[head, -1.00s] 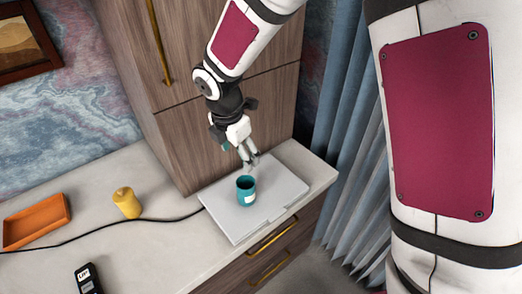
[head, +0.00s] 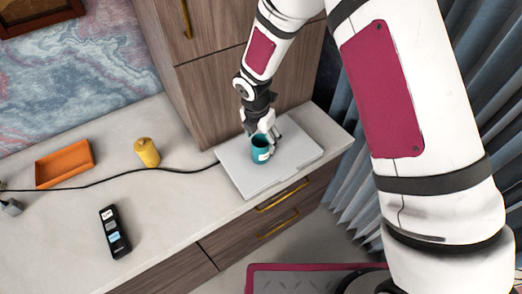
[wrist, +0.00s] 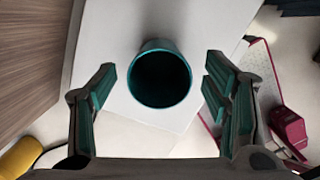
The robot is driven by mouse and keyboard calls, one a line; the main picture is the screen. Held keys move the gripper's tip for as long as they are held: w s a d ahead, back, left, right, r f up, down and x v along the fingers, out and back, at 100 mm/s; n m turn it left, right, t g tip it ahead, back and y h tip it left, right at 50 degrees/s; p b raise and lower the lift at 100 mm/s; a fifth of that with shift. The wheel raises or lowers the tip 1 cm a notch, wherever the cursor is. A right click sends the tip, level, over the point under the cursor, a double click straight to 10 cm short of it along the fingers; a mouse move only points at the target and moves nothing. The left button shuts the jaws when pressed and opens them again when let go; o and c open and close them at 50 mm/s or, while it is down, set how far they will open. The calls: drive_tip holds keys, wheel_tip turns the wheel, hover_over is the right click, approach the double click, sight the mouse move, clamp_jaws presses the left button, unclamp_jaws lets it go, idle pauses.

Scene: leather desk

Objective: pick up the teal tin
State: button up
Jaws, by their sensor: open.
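The teal tin (head: 260,153) stands upright on a flat light-grey slab, like a closed laptop (head: 237,164). It is open at the top, with a dark inside and a pale label on its side. My gripper (head: 267,136) is open, right at the tin in the head view, partly behind it. In the wrist view the tin (wrist: 160,76) lies between and a little ahead of the two spread fingers (wrist: 160,88), with a gap on each side. I cannot see either finger touching it.
A tall wooden cabinet (head: 210,70) stands close behind the slab. A black cable (head: 120,177) runs left from the slab. A yellow canister (head: 147,152), an orange tray (head: 66,165) and a black remote (head: 114,232) lie to the left. The desk's front edge is near.

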drive_tip(key=shift+w+f+p, duration=0.1)
drive_tip(key=shift+f+p, duration=0.45)
drive_tip(key=shift+f, duration=1.95)
drive_tip(key=c, duration=1.2)
